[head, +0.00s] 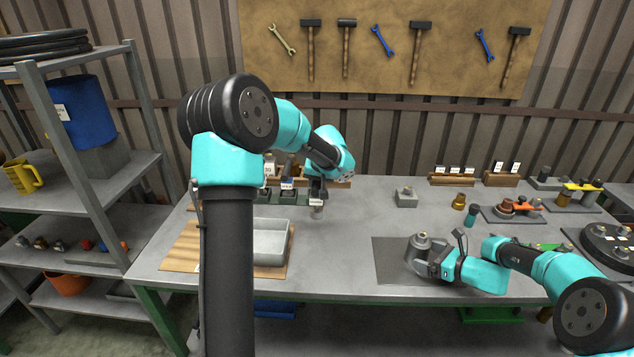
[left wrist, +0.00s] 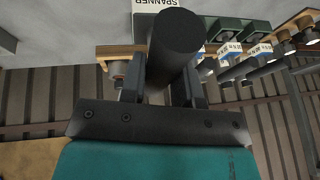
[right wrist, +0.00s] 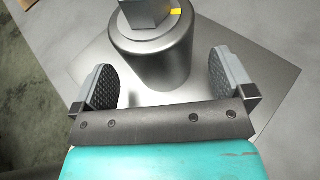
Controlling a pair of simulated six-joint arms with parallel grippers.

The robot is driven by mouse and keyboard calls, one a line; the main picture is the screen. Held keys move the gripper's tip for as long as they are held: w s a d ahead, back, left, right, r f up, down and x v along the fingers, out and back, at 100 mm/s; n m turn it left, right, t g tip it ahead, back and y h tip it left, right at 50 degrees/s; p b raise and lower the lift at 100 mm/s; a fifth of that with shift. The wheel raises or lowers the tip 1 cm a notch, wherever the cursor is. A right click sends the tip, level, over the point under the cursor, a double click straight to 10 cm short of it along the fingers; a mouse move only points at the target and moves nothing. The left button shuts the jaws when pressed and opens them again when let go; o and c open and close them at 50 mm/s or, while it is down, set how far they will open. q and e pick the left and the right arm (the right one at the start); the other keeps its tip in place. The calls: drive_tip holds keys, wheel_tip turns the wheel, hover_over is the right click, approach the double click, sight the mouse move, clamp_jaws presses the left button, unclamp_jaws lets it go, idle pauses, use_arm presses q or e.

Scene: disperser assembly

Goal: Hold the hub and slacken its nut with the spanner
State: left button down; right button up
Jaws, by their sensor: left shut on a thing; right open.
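The hub (head: 420,246) is a grey metal cylinder standing on a dark mat on the bench, right of centre. It fills the top of the right wrist view (right wrist: 152,55), with a grey flat-sided piece, apparently the nut (right wrist: 145,14), on top beside a yellow mark. My right gripper (right wrist: 162,82) is open, its fingers on either side of the hub's near side, apart from it. My left gripper (head: 317,188) is at the back of the bench, shut on a thick dark round handle (left wrist: 176,45), apparently the spanner's, next to a SPANNER label (left wrist: 175,3). The spanner's jaw is hidden.
A grey tray (head: 271,255) lies on a wooden board at the left. A small grey block (head: 406,198) stands behind the mat (head: 390,262). Labelled racks (head: 452,180) line the back; small parts and a round black fixture (head: 608,238) crowd the right. Mid-bench is clear.

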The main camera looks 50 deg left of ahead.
drive_tip(key=shift+x, duration=1.35)
drive_tip(key=c, duration=0.3)
drive_tip(key=shift+c, duration=0.2)
drive_tip(key=c, duration=0.9)
drive_tip(key=shift+c, duration=0.2)
